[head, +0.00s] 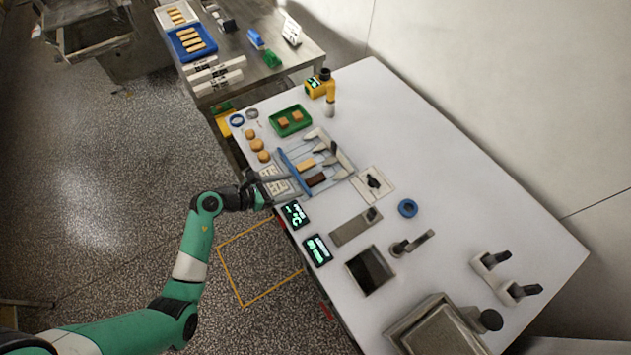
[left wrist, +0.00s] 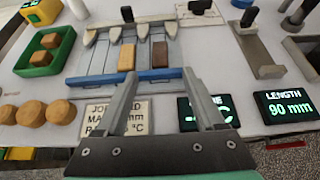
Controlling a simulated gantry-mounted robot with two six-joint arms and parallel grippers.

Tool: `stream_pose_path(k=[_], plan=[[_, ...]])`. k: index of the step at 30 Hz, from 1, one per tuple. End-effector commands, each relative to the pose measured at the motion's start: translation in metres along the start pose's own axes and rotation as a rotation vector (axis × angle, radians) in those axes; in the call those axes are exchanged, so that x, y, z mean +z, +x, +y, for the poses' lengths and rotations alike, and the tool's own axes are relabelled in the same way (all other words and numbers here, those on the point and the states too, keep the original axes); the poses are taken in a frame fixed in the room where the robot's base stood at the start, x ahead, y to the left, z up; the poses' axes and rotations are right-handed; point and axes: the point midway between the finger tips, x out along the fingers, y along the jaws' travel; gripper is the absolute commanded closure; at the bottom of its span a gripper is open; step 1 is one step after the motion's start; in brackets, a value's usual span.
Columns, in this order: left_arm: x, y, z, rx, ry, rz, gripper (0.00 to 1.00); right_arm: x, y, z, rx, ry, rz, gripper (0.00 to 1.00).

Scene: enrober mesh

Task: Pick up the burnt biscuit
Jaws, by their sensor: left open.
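The burnt biscuit (head: 316,180) is a dark brown bar in one lane of a grey slotted rack with a blue front rail (head: 295,174). It also shows in the left wrist view (left wrist: 159,55), to the right of a pale golden biscuit bar (left wrist: 126,57) in a neighbouring lane. My left gripper (head: 274,188) is at the table's near edge, in front of the rack. In the left wrist view its two fingers (left wrist: 160,84) are spread apart with nothing between them, and the burnt biscuit lies beyond them, clear of both. My right gripper is in neither view.
A printed sign (left wrist: 117,117) and two lit displays, one reading 90 mm (left wrist: 288,106), stand close by the gripper. Round biscuits (head: 257,145) and a green tray (head: 274,124) with two square pieces lie to the left. Grey paddles (head: 344,158) stand behind the lanes.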

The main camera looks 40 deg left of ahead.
Motion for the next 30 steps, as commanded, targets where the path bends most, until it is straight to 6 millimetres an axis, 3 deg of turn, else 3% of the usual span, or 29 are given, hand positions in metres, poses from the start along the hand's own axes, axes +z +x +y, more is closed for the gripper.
stream_pose_path(k=[3, 10, 18, 26, 30], plan=[[-0.001, 0.019, 0.000, -0.001, 0.001, -0.001, 0.29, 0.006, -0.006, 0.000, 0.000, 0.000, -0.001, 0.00], [0.000, 0.028, 0.000, 0.000, 0.001, -0.002, 0.29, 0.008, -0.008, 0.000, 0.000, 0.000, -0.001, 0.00], [0.001, 0.071, -0.002, -0.002, 0.001, -0.001, 0.29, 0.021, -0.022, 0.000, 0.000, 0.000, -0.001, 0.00], [0.004, 0.074, -0.001, 0.002, 0.000, -0.002, 0.29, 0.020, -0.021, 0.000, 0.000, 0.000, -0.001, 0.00], [0.004, 0.074, -0.001, 0.001, 0.000, -0.002, 0.53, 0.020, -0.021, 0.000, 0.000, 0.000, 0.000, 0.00]])
